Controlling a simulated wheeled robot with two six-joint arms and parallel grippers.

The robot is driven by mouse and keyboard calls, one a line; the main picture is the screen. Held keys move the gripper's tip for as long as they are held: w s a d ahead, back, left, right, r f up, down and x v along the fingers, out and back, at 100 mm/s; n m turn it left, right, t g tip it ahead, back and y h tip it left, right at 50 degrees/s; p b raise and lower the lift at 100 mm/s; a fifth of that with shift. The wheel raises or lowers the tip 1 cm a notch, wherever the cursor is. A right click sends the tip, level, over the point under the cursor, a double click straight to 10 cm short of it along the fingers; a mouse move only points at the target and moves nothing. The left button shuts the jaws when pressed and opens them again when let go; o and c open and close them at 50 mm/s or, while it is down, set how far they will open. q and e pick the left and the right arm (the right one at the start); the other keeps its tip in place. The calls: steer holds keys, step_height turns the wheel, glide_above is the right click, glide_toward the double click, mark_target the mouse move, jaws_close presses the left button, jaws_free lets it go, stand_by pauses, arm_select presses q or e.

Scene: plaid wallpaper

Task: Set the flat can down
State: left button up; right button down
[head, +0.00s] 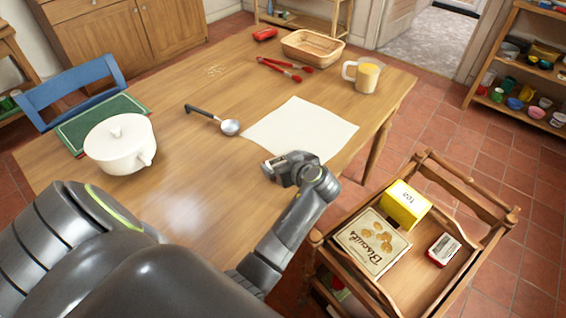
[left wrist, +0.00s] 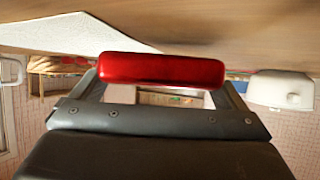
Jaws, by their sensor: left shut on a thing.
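The flat can shows in the left wrist view as a glossy red, rounded bar (left wrist: 161,69) between the two fingers. My left gripper (left wrist: 161,88) is shut on it. In the head view my left gripper (head: 272,168) is low over the wooden table (head: 215,185), just in front of the white sheet (head: 303,128). The gripper mostly hides the can there. I cannot tell whether the can touches the tabletop. My right gripper is not in view.
Red-handled tongs (head: 285,70), a basket (head: 312,47) and a mug (head: 366,76) are farther back. A trolley (head: 468,268) with boxes stands right. Bare table lies left of the gripper.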

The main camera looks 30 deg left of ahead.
arm_select(q)
steer(key=shift+f, duration=0.95)
steer(key=o, duration=0.8)
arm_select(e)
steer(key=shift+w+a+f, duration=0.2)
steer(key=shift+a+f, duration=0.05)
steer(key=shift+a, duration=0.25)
arm_select(q)
steer(key=shift+r, duration=0.1)
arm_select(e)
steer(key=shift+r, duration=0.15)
